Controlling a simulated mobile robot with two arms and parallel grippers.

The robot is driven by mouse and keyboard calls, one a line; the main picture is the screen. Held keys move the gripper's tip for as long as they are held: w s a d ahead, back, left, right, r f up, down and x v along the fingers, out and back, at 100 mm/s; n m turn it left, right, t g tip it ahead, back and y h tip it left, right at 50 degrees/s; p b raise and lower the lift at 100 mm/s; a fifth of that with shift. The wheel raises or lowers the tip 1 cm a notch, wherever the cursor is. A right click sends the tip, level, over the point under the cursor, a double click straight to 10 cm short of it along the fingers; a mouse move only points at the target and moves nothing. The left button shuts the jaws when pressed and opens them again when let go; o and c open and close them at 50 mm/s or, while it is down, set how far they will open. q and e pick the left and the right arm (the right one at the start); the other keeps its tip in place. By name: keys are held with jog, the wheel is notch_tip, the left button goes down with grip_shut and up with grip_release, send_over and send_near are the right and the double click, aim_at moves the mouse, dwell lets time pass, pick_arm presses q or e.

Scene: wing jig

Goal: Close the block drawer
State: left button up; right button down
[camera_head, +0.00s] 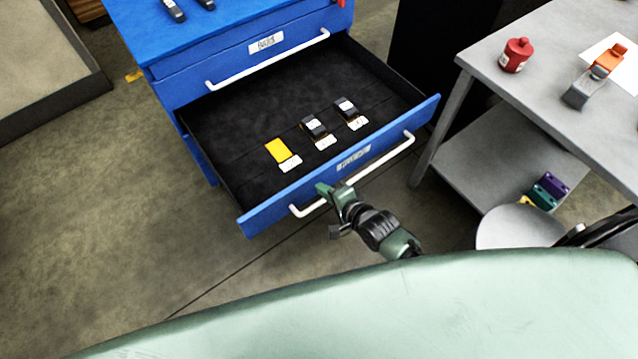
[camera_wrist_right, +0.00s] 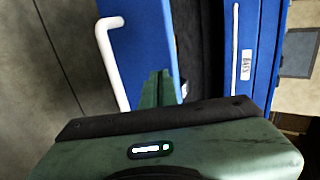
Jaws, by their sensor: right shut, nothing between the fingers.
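The block drawer (camera_head: 341,172) is the lower drawer of a blue cabinet and stands pulled well open, with a white bar handle (camera_head: 379,165) and a label on its front. Inside, on black lining, lie a yellow block (camera_head: 277,150) and two dark blocks (camera_head: 314,128), each with a white tag. My right gripper (camera_head: 324,189) is shut and empty, at the drawer front by the left part of the handle. In the right wrist view its green fingers (camera_wrist_right: 158,90) are against or just before the blue front, beside the handle (camera_wrist_right: 108,62); contact is unclear. My left gripper is not in view.
An upper drawer (camera_head: 240,68) above is shut. Floor is clear at the left.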

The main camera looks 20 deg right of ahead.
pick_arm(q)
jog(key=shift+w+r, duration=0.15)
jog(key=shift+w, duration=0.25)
pick_arm(e)
jog(key=shift+w+a, duration=0.2)
jog(key=shift+w, duration=0.3)
jog(key=shift+w+a, duration=0.2)
jog(key=shift+w, duration=0.3)
